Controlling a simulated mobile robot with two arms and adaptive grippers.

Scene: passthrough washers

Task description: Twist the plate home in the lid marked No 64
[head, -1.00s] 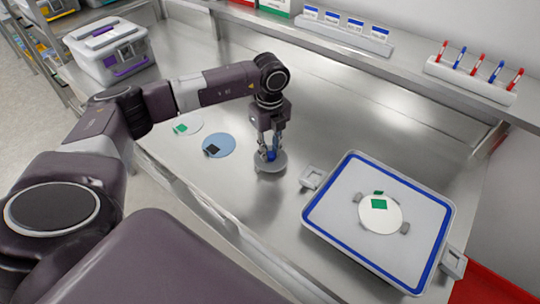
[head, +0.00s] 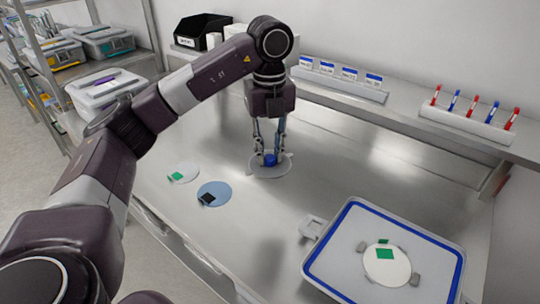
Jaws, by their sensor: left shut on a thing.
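My left gripper (head: 269,154) is shut on the blue knob (head: 270,160) of a round grey plate (head: 257,170). The plate looks roughly level and appears to be held above the steel bench, apart from the lid. A large pale grey lid (head: 339,255) with a blue seal around its edge lies at the lower right. In its middle is a white disc (head: 378,269) with a green square, with grey lugs around it. No number can be read on the lid. My right gripper is not in view.
A blue disc (head: 220,188) with a black patch and a white disc (head: 187,171) with a green patch lie on the bench (head: 340,160) to the left. A rack of red and blue pens (head: 466,124) and a row of labelled cards (head: 338,82) stand on the back shelf. The bench between plate and lid is clear.

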